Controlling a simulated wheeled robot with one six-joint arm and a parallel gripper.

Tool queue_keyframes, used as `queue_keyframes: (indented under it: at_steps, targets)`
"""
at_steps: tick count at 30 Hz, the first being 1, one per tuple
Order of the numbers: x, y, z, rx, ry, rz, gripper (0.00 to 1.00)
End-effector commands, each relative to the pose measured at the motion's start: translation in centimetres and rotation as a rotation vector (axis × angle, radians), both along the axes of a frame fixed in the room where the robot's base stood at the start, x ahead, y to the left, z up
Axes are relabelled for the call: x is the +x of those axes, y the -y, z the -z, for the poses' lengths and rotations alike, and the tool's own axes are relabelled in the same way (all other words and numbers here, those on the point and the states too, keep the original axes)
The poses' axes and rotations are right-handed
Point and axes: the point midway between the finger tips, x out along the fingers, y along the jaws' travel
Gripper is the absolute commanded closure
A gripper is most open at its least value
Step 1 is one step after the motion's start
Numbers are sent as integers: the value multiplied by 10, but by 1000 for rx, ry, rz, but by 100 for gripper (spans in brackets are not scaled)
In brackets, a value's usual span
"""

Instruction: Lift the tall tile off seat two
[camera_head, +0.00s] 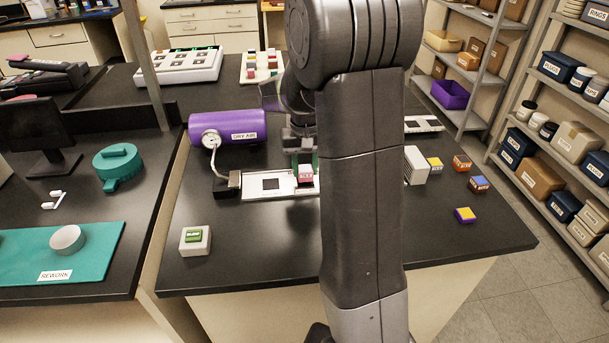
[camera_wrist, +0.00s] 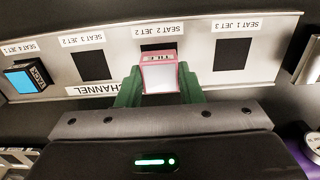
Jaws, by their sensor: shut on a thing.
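The tall tile (camera_wrist: 160,76) is pinkish red with a pale top face and small lettering on its side. In the wrist view it is between the green fingers of my gripper (camera_wrist: 160,88), which is shut on it. It overlaps the dark square of seat two (camera_wrist: 158,48), under the "SEAT 2" label. In the head view the tile (camera_head: 305,178) shows red over the pale channel plate (camera_head: 255,193). I cannot tell whether its base touches the seat. My arm hides the plate's right part in the head view.
In the wrist view, seats one (camera_wrist: 235,54) and three (camera_wrist: 94,65) are bare dark squares. A blue-topped dark block (camera_wrist: 24,78) is at seat four. In the head view, a purple "DRY AIR" cylinder (camera_head: 228,126) lies close behind the plate. Small blocks sit at right.

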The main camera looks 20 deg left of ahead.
Motion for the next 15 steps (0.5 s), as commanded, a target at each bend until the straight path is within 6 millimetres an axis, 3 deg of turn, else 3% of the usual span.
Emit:
queue_keyframes:
  at_steps: [15]
  targets:
    - [0,0,-12,1,1,0,100]
